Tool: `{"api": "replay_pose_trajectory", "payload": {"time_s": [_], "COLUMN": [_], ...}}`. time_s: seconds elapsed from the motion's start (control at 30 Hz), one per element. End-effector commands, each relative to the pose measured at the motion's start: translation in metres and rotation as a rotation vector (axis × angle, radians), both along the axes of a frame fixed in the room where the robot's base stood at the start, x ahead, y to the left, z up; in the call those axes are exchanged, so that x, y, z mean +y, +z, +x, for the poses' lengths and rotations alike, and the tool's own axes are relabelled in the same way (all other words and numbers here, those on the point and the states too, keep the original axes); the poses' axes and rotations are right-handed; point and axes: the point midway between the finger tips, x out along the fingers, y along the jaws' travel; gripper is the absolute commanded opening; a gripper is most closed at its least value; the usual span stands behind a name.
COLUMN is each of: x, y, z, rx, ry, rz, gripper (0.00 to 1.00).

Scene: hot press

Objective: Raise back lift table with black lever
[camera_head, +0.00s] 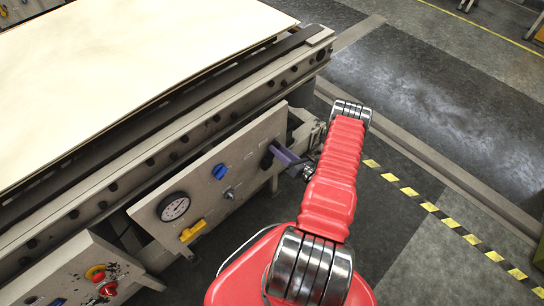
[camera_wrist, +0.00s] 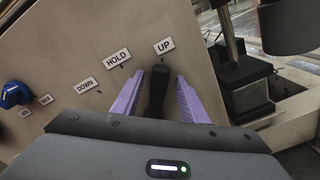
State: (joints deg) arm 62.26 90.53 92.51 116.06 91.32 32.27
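The black lever (camera_wrist: 157,88) stands out from a beige control panel in the wrist view, just below the UP label (camera_wrist: 163,46). HOLD and DOWN labels lie to its left. My gripper (camera_wrist: 160,92) has its two purple fingers on either side of the lever, with gaps visible, so it is open around it. In the head view the lever's dark end (camera_head: 267,160) shows at the panel's right end, beside my gripper (camera_head: 287,157). A table edge (camera_head: 150,160) runs above the panel, under a large pale sheet (camera_head: 120,60); I cannot tell whether this is the back lift table.
The panel (camera_head: 215,185) also carries a blue knob (camera_head: 220,171), a round gauge (camera_head: 173,207) and a yellow handle (camera_head: 193,231). A second panel with a red button (camera_head: 108,289) is at lower left. The floor (camera_head: 400,200) at right has yellow-black striping.

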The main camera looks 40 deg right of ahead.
Motion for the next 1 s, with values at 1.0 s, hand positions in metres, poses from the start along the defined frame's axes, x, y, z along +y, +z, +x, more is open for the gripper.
{"api": "replay_pose_trajectory", "payload": {"time_s": [1.0], "x": [0.041], "y": [-0.001], "z": [-0.001], "rx": [0.005], "ry": [0.003], "rz": [0.007], "gripper": [0.0]}}
